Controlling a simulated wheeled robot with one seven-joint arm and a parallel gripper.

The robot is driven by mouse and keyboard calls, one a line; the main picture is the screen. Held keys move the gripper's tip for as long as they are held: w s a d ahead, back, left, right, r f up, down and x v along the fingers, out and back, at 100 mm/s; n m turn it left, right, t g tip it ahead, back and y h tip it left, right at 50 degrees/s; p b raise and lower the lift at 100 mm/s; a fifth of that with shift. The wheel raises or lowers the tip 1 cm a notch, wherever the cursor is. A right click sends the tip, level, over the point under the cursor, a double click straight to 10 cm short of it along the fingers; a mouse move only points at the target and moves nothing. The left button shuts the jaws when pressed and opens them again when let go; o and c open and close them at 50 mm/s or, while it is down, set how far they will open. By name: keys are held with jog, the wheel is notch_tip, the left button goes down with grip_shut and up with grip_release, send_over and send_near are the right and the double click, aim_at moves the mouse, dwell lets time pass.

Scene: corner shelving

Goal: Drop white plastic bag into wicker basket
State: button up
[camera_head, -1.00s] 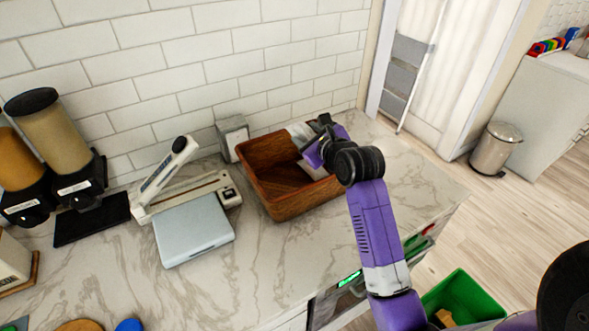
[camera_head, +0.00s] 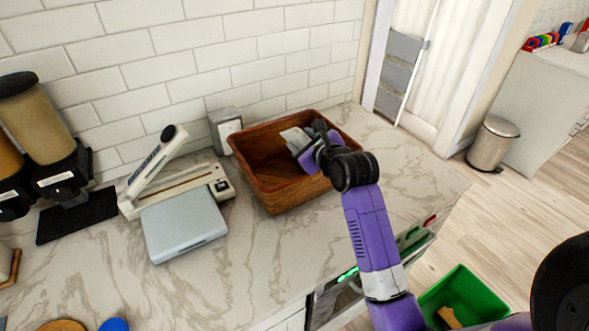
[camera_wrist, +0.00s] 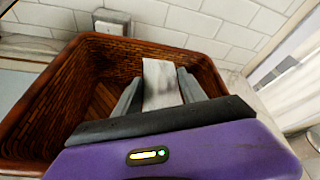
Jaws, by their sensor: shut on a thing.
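The wicker basket (camera_head: 281,202) is a brown, open-topped rectangular box on the marble counter near the tiled wall. In the wrist view its woven rim and inner wall (camera_wrist: 50,95) fill the left and middle. My gripper (camera_head: 299,142) is over the right part of the basket. In the wrist view my gripper (camera_wrist: 158,80) is shut on the white plastic bag (camera_wrist: 160,84), a flat pale piece between the two grey fingers. The bag also shows in the head view (camera_head: 293,135), partly hidden by the gripper. I cannot tell whether the bag touches the basket.
A bag sealer (camera_head: 175,188) and a pale blue-grey box (camera_head: 184,228) stand left of the basket. A small grey dispenser (camera_head: 224,130) is behind it, by the wall. Dark-lidded dispensers (camera_head: 40,125) stand at the far left.

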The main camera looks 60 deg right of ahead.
jog(key=o, duration=1.4)
jog(key=b+v, duration=0.1)
jog(key=v, duration=0.7)
jog(key=shift+w, duration=0.1)
notch_tip(320, 180, up, 5)
jog(key=n+t+h, duration=0.2)
jog(key=n+h, duration=0.1)
jog(key=n, duration=0.6)
jog(key=s+a+f+n+t+y, duration=0.1)
jog(key=s+a+f+n+y, duration=0.1)
jog(key=s+a+n, duration=0.4)
jog(key=s+a+f+n+t+y, duration=0.1)
jog(key=s+a+f+n, duration=0.15)
jog(key=a+n, duration=0.6)
jog(key=s+a+f+n+t+y, duration=0.1)
jog(key=s+a+f+n+y, duration=0.15)
jog(key=a+n, duration=0.5)
jog(key=s+a+f+n+g+y+b, duration=0.1)
jog(key=s+a+f+n+y, duration=0.4)
jog(key=s+a, duration=0.5)
jog(key=s+f+n+g, duration=0.1)
jog(key=s, duration=0.2)
jog(key=shift+s+a, duration=0.2)
